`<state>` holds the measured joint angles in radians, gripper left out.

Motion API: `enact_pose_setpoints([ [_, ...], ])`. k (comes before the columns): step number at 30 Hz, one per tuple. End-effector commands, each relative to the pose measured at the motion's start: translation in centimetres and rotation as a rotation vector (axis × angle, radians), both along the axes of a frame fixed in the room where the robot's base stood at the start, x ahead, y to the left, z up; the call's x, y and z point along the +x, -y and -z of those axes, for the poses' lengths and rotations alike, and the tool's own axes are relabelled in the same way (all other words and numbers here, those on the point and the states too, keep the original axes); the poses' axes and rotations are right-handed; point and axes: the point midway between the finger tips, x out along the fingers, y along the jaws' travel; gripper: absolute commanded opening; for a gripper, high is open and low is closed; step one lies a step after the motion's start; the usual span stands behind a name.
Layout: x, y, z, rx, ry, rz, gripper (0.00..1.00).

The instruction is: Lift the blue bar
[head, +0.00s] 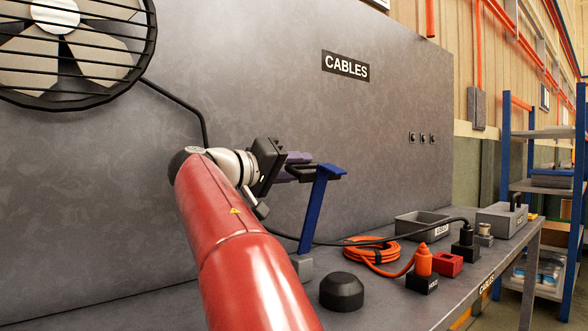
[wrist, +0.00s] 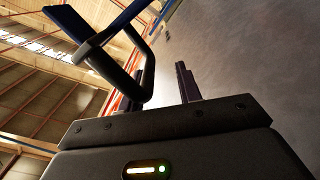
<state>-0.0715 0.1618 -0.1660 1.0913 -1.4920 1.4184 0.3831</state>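In the wrist view the blue bar (wrist: 112,30) crosses the upper left, with a dark handle-like loop (wrist: 150,72) near the left finger. A gap shows between my fingers (wrist: 160,88), so the gripper looks open. I cannot tell whether the loop touches a finger.
The bench (head: 400,300) holds a black knob-like piece (head: 341,292), a coiled orange cable (head: 372,252), a red block (head: 447,264) and grey bins (head: 418,222). A grey panel (head: 260,80) rises close behind my arm, with a fan (head: 70,45) at upper left.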

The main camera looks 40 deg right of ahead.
Motion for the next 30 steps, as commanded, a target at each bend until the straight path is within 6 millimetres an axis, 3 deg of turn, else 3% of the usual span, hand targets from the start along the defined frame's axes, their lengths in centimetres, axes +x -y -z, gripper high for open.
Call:
enact_pose_setpoints([
  [5,0.0,-1.6,0.0,-0.002,0.0,-0.004,0.34],
  [15,-0.4,-7.0,0.1,0.001,-0.001,-0.003,0.34],
  [30,-0.5,-7.8,0.1,0.001,-0.001,-0.001,0.34],
])
